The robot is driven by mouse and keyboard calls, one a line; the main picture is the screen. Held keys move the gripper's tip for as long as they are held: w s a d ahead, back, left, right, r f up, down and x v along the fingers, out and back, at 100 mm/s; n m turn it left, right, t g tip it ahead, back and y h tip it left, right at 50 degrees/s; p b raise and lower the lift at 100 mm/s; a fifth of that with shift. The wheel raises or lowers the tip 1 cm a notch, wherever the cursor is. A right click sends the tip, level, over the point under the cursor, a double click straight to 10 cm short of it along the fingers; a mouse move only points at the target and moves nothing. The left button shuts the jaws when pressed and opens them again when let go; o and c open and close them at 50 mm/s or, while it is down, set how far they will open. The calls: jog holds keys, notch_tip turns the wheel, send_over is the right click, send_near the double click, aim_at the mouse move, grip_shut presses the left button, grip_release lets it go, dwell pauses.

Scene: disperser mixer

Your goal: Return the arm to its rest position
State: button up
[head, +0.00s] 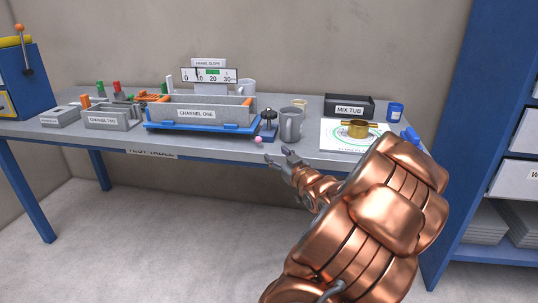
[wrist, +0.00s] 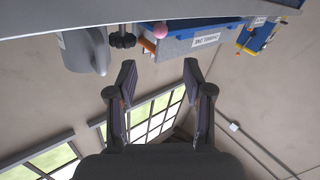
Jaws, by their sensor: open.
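My copper arm (head: 365,225) reaches up from the lower right in the head view. My gripper (head: 278,157) is at the front edge of the test table (head: 330,158), just in front of the grey mug and the pink ball. In the wrist view my gripper (wrist: 160,85) has its two dark fingers spread apart with nothing between them. The wrist view is upside down, with the table edge (wrist: 140,15) along its top.
Near my gripper stand a grey mug (head: 291,124), a pink ball (head: 259,140), a dark knob (head: 269,118) and the Channel One trough (head: 215,113) on its blue tray. A brass piece (head: 357,129) sits right. Blue shelving (head: 490,150) stands at right. Floor (head: 150,240) before the table is clear.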

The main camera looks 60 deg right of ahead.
jog(key=shift+w, duration=0.1)
jog(key=w+a+f+n+g+y, duration=0.1)
jog(key=w+a+f+g+y, duration=0.15)
jog(key=w+a+f, duration=0.35)
jog(key=w+a+f+g+y, duration=0.1)
jog(key=w+a+f+g, duration=0.2)
jog(key=a, duration=0.4)
jog(key=s+a+f+n+g+y, duration=0.15)
jog(key=s+a+g, duration=0.25)
jog(key=a, duration=0.7)
jog(key=s+a+f+g+y, duration=0.15)
jog(key=s+a+g, duration=0.25)
jog(key=a, duration=0.7)
jog(key=s+a+r+n+g+y, duration=0.1)
jog(key=s+a+g, duration=0.1)
jog(key=s+a, duration=0.6)
jog(key=s+a+r+g+y, duration=0.2)
jog(key=s+a+g, duration=0.1)
jog(key=s+a, duration=0.45)
notch_tip(320, 180, up, 20)
jog(key=t+p, duration=0.1)
jog(key=p, duration=1.8)
jog(key=shift+s+a, duration=0.25)
jog(key=shift+a, duration=0.05)
jog(key=shift+h, duration=0.25)
